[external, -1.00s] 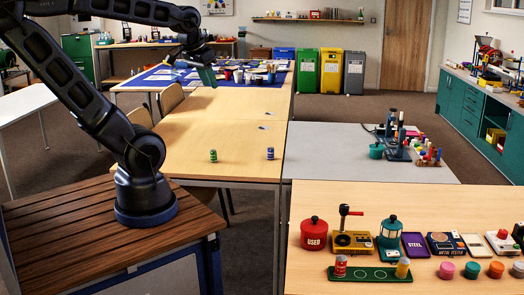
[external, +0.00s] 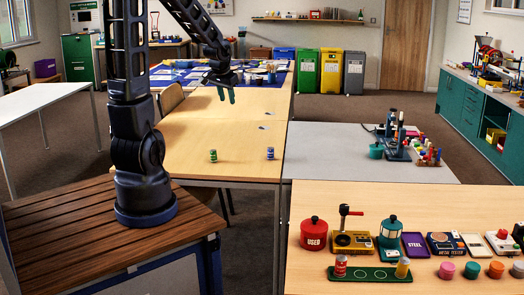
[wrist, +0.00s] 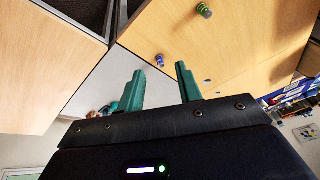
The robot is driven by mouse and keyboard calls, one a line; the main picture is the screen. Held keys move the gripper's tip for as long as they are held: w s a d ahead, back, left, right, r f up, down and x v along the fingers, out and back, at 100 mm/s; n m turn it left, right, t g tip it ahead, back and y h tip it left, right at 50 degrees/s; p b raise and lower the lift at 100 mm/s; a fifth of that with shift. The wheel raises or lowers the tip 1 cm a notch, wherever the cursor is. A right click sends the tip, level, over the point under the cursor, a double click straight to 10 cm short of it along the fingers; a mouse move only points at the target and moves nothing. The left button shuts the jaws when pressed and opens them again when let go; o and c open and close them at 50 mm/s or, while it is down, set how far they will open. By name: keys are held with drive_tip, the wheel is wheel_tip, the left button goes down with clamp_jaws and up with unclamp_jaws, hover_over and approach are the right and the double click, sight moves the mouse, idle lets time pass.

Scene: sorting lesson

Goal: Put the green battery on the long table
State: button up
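A small green battery (external: 213,156) with dark and light bands stands upright on the light wood long table (external: 225,135). In the wrist view the green battery (wrist: 204,10) shows at the top edge. A similar blue battery (external: 270,153) stands to its right on the same table, and it also shows in the wrist view (wrist: 160,60). My gripper (external: 226,100) has green fingers pointing down, above the table and farther back than both batteries. In the wrist view its fingers (wrist: 160,72) are apart with nothing held between them.
A grey table (external: 340,150) with a tool rack (external: 397,140) adjoins on the right. The front wood table (external: 450,205) holds a red pot (external: 314,233), a green tray (external: 350,273) and several testers and colored pots. The long table around the batteries is clear. Chairs stand along its left side.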

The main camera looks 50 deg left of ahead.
drive_tip(key=w+a+f+n, duration=0.2)
drive_tip(key=w+a+f, duration=0.1)
drive_tip(key=a+f, duration=0.9)
drive_tip(key=n, duration=0.1)
approach(213, 154)
drive_tip(key=a, duration=0.2)
drive_tip(key=shift+t+h, duration=0.4)
drive_tip(key=x, duration=0.6)
drive_tip(key=shift+s+d, duration=0.1)
drive_tip(key=shift+s, duration=0.2)
drive_tip(key=shift+w+x, duration=0.2)
drive_tip(key=shift+x, duration=2.5)
drive_tip(key=shift+r, duration=0.15)
clamp_jaws()
drive_tip(key=shift+r, duration=0.1)
